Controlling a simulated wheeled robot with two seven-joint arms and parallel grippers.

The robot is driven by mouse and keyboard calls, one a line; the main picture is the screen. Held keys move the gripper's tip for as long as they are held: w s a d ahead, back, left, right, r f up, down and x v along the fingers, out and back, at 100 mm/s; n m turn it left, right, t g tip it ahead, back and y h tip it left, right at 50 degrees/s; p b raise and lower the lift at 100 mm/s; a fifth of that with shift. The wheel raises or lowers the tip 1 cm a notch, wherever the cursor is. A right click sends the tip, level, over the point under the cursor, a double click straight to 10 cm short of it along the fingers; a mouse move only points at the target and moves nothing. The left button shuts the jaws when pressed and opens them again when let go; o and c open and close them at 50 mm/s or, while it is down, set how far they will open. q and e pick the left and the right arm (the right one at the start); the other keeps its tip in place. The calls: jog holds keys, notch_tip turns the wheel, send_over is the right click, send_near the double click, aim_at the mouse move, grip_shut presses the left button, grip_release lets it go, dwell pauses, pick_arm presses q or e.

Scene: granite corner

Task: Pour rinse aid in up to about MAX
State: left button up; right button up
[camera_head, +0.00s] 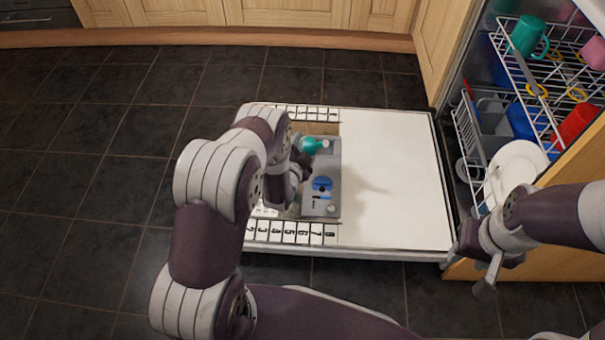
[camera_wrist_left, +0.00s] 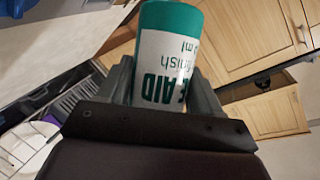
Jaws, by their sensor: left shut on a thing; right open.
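The teal rinse aid bottle (camera_head: 312,145) is tilted well over above the far end of the grey dispenser panel (camera_head: 334,165), its pale tip pointing right. My left gripper (camera_head: 301,165) is shut on it. In the left wrist view, the bottle (camera_wrist_left: 168,55) with its white label sits between the fingers of the left gripper (camera_wrist_left: 163,92). The panel has a blue round part (camera_head: 322,184). The filler opening, any liquid and the MAX mark cannot be made out. My right gripper (camera_head: 488,272) is open and empty by the door's near right corner.
The dishwasher door (camera_head: 390,180) lies open and flat, its right half clear. On the right, the racks hold a green mug (camera_head: 528,36), a red cup (camera_head: 576,124) and white plates (camera_head: 518,165). Wooden cupboards (camera_head: 290,12) stand at the back.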

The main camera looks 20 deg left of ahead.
pick_arm(q)
jog(key=shift+w+a+f+m+b, duration=0.15)
jog(key=shift+f+b, duration=0.1)
jog(key=shift+f, duration=0.25)
jog(key=shift+w+f+m+b, duration=0.1)
jog(key=shift+f+m+b, duration=0.1)
jog(key=shift+f, duration=0.3)
jog(key=f+b, duration=0.1)
jog(key=b, duration=0.1)
jog(key=a+f+m+t+b, duration=0.1)
jog(key=f+b, duration=0.1)
jog(key=f+m+y+b, duration=0.1)
jog(key=f+b, duration=0.1)
jog(key=shift+w+a+f+m+b, duration=0.15)
jog(key=shift+a+f+m+b, duration=0.1)
jog(key=shift+b, duration=0.15)
jog(key=shift+f, duration=0.15)
pick_arm(e)
notch_tip(320, 180, down, 9)
jog(key=shift+f, duration=0.2)
jog(key=shift+r, duration=0.15)
pick_arm(q)
jog(key=shift+a+f+m+t+b, duration=0.2)
jog(key=shift+m+t+b, duration=0.1)
jog(key=shift+m+b, duration=0.2)
pick_arm(e)
jog(key=shift+f, duration=0.4)
